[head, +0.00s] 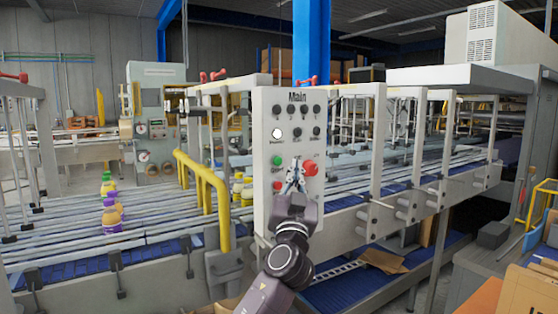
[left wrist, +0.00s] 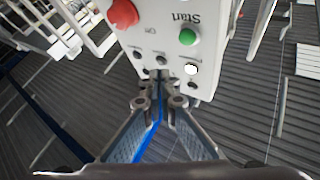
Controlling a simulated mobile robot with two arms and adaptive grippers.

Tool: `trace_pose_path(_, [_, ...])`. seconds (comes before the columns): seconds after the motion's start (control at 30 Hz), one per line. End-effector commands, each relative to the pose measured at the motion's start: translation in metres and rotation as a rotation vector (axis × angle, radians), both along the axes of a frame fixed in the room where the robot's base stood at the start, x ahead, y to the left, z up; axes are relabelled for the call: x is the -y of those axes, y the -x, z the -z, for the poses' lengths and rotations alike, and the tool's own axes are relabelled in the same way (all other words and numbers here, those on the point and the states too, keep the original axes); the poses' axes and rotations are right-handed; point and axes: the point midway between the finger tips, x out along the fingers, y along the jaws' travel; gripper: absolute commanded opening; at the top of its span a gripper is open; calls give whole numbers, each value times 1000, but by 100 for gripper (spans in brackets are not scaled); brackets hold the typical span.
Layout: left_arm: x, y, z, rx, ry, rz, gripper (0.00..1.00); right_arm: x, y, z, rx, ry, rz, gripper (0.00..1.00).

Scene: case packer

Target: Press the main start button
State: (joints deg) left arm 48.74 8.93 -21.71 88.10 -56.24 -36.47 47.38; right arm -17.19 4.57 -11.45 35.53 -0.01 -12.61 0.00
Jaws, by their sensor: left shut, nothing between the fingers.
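The white control panel labelled Main (head: 297,118) stands upright near the middle of the head view. Its green button (head: 277,160) is on the left side, with a small label below it. The left wrist view shows the panel upside down, with the green button (left wrist: 188,37) beside the word Start. My left gripper (head: 296,168) is in front of the panel, between the green button and the large red button (head: 311,168). Its fingers are shut and empty. In the left wrist view the gripper (left wrist: 161,88) points toward the panel; contact cannot be told. My right gripper is not in view.
The panel also carries a white button (head: 277,133), a lower red button (head: 278,186) and several dark knobs. A yellow rail (head: 205,185) stands left of the panel. Conveyors with bottles (head: 111,215) run behind. A cardboard box (head: 525,292) is at the lower right.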

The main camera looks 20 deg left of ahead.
Motion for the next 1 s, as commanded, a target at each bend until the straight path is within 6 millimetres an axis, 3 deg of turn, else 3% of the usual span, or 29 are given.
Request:
trace_pose_path(0.13, [-17, -13, -1, -1, -3, -3, 0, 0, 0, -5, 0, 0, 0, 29])
trace_pose_path(0.2, [-23, -18, 3, 1, 0, -2, 0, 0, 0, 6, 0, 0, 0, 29])
trace_pose_path(0.4, [-34, -26, 1, 1, -1, -1, 0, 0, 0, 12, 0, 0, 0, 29])
trace_pose_path(1.0, [-36, -28, 0, 1, 0, 0, 0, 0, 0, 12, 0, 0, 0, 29])
